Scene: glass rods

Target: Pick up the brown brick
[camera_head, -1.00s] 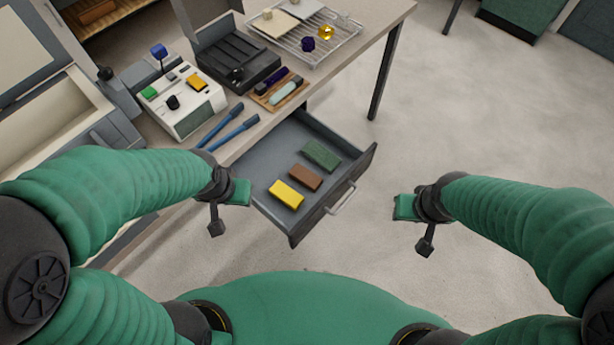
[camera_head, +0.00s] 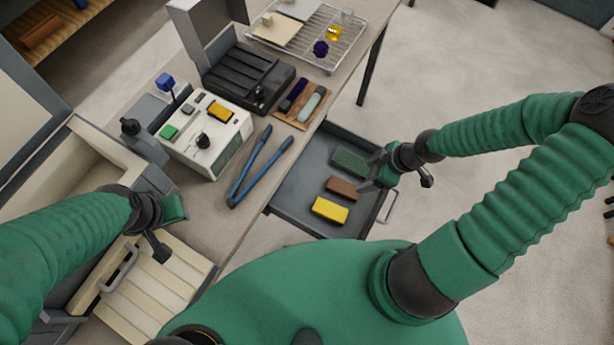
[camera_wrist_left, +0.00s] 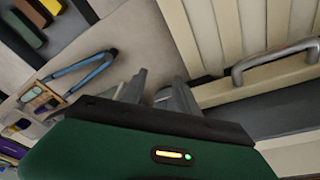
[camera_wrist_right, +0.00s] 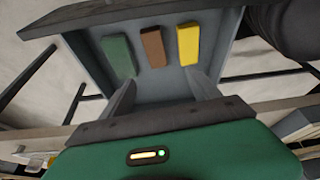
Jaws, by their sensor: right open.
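The brown brick (camera_head: 341,188) lies in the open drawer (camera_head: 300,195), between the green brick (camera_head: 349,162) and the yellow brick (camera_head: 330,210). In the right wrist view the brown brick (camera_wrist_right: 153,47) shows ahead of the fingers, between the green brick (camera_wrist_right: 118,57) and the yellow brick (camera_wrist_right: 188,45). My right gripper (camera_head: 370,172) is open and empty, over the drawer's right side close to the green and brown bricks, apart from the brown one. My left gripper (camera_head: 165,245) is away to the left, above a slatted cream surface; its fingers (camera_wrist_left: 158,92) hold nothing visible.
Blue-handled pliers (camera_head: 258,168) lie on the table beside the drawer. A white button box (camera_head: 207,135), a black case (camera_head: 245,75) and a wire rack (camera_head: 320,45) stand farther back. The floor at the right is clear.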

